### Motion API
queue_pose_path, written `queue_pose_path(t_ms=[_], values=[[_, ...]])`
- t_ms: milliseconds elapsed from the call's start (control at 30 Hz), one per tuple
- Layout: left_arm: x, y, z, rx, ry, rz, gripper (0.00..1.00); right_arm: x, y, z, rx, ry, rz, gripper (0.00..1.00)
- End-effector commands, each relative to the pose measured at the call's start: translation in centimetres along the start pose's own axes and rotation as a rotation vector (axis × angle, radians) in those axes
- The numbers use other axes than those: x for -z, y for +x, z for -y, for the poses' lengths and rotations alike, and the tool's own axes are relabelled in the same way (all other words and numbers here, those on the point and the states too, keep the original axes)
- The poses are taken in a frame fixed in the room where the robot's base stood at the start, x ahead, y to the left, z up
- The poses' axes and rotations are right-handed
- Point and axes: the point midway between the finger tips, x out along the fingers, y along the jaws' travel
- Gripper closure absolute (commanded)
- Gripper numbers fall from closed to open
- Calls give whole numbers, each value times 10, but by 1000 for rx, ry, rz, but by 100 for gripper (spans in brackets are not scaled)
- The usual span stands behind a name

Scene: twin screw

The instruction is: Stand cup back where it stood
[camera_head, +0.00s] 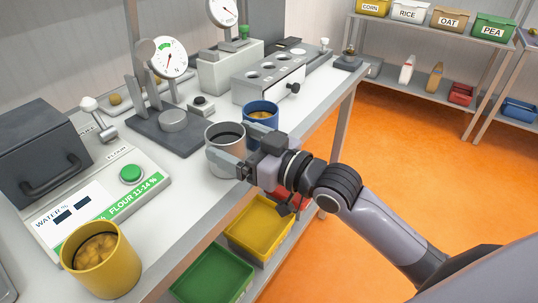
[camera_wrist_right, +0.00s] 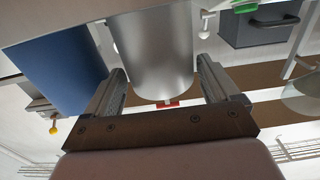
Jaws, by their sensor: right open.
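A grey metal cup (camera_head: 224,134) is upright at the front edge of the bench and appears to stand on it. My right gripper (camera_head: 230,153) is at the cup's near side, with its fingers around the cup. In the right wrist view the metal cup (camera_wrist_right: 152,55) lies between the two fingers of my right gripper (camera_wrist_right: 160,80), which are open. Whether either finger touches the cup is hard to tell. My left gripper is not in view.
A blue cup (camera_head: 262,113) stands close behind the metal cup and also shows in the right wrist view (camera_wrist_right: 58,75). A yellow cup (camera_head: 100,262) with round contents stands at the lower left. Dial gauges and a grey holed block (camera_head: 268,78) stand farther back. Yellow (camera_head: 262,226) and green (camera_head: 212,280) bins sit below.

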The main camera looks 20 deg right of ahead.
Motion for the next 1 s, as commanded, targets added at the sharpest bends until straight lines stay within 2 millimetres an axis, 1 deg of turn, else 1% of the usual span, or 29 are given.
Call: queue_pose_path(t_ms=[33,200,400,600,667,733,767,867,967,1000], values=[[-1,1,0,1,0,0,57,-2,-11,1,2,-1,3,12],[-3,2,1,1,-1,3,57,-2,-44,0,0,-2,5,12],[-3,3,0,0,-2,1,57,-2,-74,0,1,0,4,12],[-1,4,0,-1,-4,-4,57,-1,-91,0,0,1,3,12],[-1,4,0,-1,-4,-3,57,-1,-93,0,1,1,2,12],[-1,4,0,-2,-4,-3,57,-5,-95,-1,-6,6,8,12],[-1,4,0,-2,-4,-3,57,-10,-95,-2,-14,11,15,12],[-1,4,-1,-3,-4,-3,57,-43,-97,-9,-69,35,64,12],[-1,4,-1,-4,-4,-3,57,-101,-107,-16,-155,70,159,12],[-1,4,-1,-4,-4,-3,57,-129,-113,-15,-191,83,208,12]])
